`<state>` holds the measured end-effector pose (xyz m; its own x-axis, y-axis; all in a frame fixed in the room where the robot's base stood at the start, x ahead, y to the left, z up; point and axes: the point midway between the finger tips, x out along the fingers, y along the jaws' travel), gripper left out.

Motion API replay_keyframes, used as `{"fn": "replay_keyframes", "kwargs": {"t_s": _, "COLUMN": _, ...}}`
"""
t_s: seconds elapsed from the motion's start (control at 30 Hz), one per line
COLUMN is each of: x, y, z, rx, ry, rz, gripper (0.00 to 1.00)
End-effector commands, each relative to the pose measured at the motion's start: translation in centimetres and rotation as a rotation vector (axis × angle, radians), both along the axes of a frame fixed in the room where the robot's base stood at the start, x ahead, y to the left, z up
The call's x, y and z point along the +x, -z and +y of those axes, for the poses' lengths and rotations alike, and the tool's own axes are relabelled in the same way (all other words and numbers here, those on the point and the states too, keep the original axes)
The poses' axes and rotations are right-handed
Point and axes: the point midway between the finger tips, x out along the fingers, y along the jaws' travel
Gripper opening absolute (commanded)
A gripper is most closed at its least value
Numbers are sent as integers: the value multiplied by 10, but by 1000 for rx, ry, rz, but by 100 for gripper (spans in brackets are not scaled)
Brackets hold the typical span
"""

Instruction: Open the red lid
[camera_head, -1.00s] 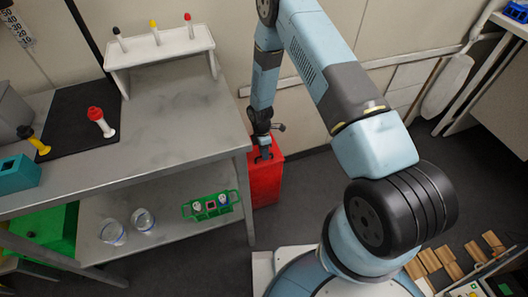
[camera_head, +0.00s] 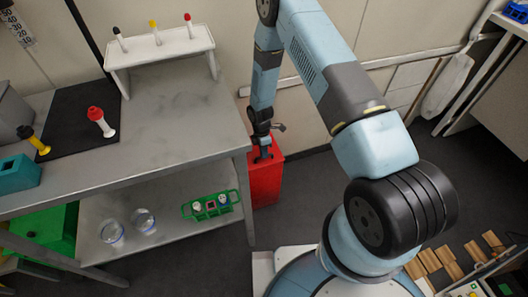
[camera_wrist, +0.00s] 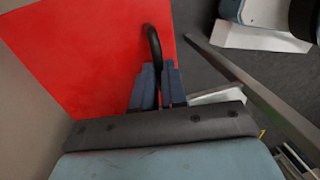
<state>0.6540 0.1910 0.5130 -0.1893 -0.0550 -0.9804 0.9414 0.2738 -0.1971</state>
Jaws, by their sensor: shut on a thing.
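A red box (camera_head: 266,181) stands on the floor against the wall, to the right of the metal table. Its flat red lid (camera_wrist: 90,50) fills the upper left of the wrist view. A black curved handle (camera_wrist: 153,45) rises at the lid's right side. My gripper (camera_wrist: 159,88) is shut on the handle, with a blue-grey finger on either side of it. In the head view my gripper (camera_head: 263,154) is at the top of the red box. The lid looks closed, though my arm hides part of the box top.
The metal table (camera_head: 185,115) stands just left of the box, with its leg close by. Its lower shelf holds a green rack (camera_head: 211,205) and two glass beakers (camera_head: 112,232). The wall is close behind the box. Dark floor is clear to its right.

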Motion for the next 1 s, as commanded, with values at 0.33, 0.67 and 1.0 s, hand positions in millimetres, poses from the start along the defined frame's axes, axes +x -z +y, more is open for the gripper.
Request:
{"fn": "replay_keyframes", "kwargs": {"t_s": 0.33, "x": 3, "y": -1, "z": 1, "rx": 3, "ry": 0, "rz": -6, "gripper": 0}}
{"fn": "replay_keyframes", "kwargs": {"t_s": 0.67, "x": 4, "y": -1, "z": 1, "rx": 3, "ry": 0, "rz": -7, "gripper": 0}}
{"fn": "replay_keyframes", "kwargs": {"t_s": 1.0, "x": 7, "y": -4, "z": -4, "rx": -1, "ry": 9, "rz": 6, "gripper": 0}}
